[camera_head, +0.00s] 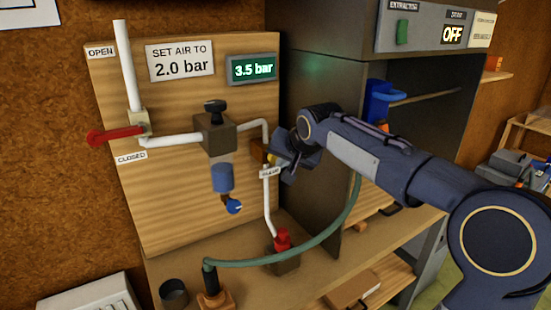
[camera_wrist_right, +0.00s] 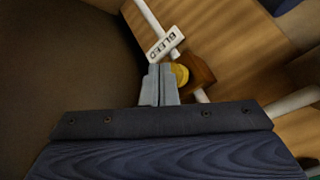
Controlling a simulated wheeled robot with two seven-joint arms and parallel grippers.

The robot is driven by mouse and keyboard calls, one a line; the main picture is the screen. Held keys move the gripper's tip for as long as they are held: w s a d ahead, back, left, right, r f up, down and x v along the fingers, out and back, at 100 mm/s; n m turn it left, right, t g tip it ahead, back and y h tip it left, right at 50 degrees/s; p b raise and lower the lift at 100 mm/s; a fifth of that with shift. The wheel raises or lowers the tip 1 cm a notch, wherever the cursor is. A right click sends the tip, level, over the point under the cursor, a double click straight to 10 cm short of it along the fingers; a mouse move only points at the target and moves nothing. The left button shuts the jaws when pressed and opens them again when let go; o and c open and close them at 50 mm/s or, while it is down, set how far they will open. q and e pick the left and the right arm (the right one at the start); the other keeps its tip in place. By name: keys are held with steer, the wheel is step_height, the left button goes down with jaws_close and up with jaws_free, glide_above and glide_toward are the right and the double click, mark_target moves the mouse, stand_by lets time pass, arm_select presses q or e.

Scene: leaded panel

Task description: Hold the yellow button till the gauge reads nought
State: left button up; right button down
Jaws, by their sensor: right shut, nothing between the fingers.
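The yellow button (camera_wrist_right: 180,74) sits on a small wooden block by the white pipe, beside the tag reading BLEED (camera_wrist_right: 165,44). In the head view only a sliver of the button (camera_head: 271,158) shows beside my right gripper (camera_head: 279,166). In the right wrist view the gripper's fingertips (camera_wrist_right: 160,70) are shut and empty, and overlap the button's left edge. I cannot tell whether they touch or press it. The green-lit gauge (camera_head: 253,69) reads 3.5 bar. My left gripper is out of view.
A sign (camera_head: 180,62) reads SET AIR TO 2.0 bar. A red lever (camera_head: 117,136) lies level between OPEN and CLOSED labels. A regulator with a black knob (camera_head: 216,107) is left of my gripper. A green hose (camera_head: 310,243) curves below my arm.

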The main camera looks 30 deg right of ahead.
steer(key=shift+w+p, duration=0.3)
steer(key=shift+w, duration=0.35)
stand_by(0.8)
steer(key=shift+s, duration=0.15)
stand_by(2.8)
steer(key=shift+s+b, duration=0.5)
steer(key=shift+s, duration=0.3)
steer(key=shift+s, duration=0.1)
steer(key=s+b, duration=0.1)
steer(key=s, duration=0.1)
steer(key=s+b, duration=0.1)
steer(key=s, duration=0.1)
steer(key=shift+s+d, duration=0.2)
steer(key=shift+s, duration=0.2)
